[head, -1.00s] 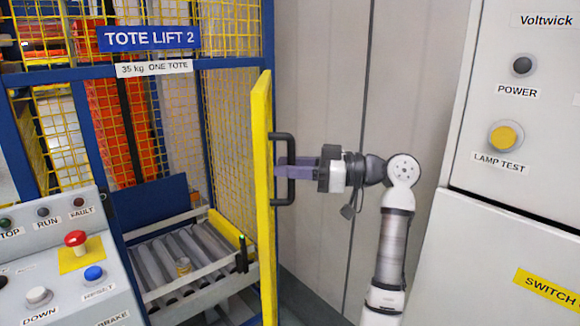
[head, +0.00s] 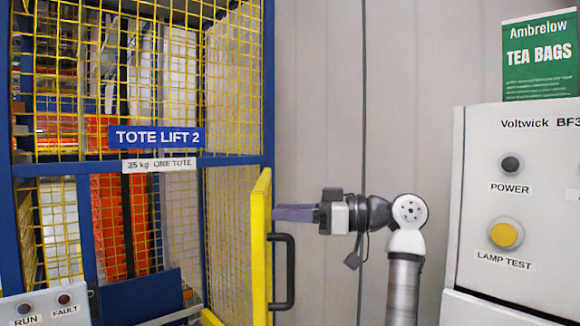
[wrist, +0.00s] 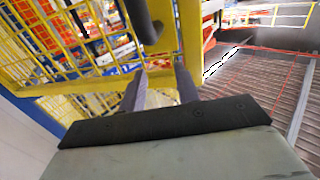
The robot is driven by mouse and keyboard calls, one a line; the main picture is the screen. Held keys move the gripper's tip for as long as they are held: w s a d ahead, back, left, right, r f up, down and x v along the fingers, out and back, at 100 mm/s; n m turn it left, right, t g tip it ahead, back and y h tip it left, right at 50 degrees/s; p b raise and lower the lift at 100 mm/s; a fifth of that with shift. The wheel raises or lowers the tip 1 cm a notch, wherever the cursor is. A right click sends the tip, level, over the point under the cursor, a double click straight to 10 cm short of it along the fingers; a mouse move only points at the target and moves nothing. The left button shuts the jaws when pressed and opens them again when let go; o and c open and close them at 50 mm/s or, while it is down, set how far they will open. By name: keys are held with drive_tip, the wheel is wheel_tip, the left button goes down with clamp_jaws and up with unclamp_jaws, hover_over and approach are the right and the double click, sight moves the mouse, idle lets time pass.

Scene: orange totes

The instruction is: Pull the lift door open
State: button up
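The lift door (head: 260,250) is a yellow-framed mesh door, seen nearly edge-on in the head view and swung out from the blue lift frame. Its black bar handle (head: 289,272) is upright on the door's right side. My gripper (head: 290,213) points left at the door, just above the handle's top end. I cannot tell whether its tips touch the door. In the wrist view, my gripper's two fingers (wrist: 160,88) are apart with nothing held between them. The black handle (wrist: 141,20) shows at the top, beyond the fingertips. The yellow door frame (wrist: 190,45) is beside it.
The blue lift frame (head: 225,161) with yellow mesh stands left. A control panel (head: 45,309) is at lower left. A grey cabinet (head: 480,220) with a green tea bags box (head: 541,57) on top stands right. A plain wall is behind my arm.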

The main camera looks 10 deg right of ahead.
wheel_tip(320, 180, up, 9)
drive_tip(key=shift+r, duration=0.15)
drive_tip(key=shift+c, duration=0.3)
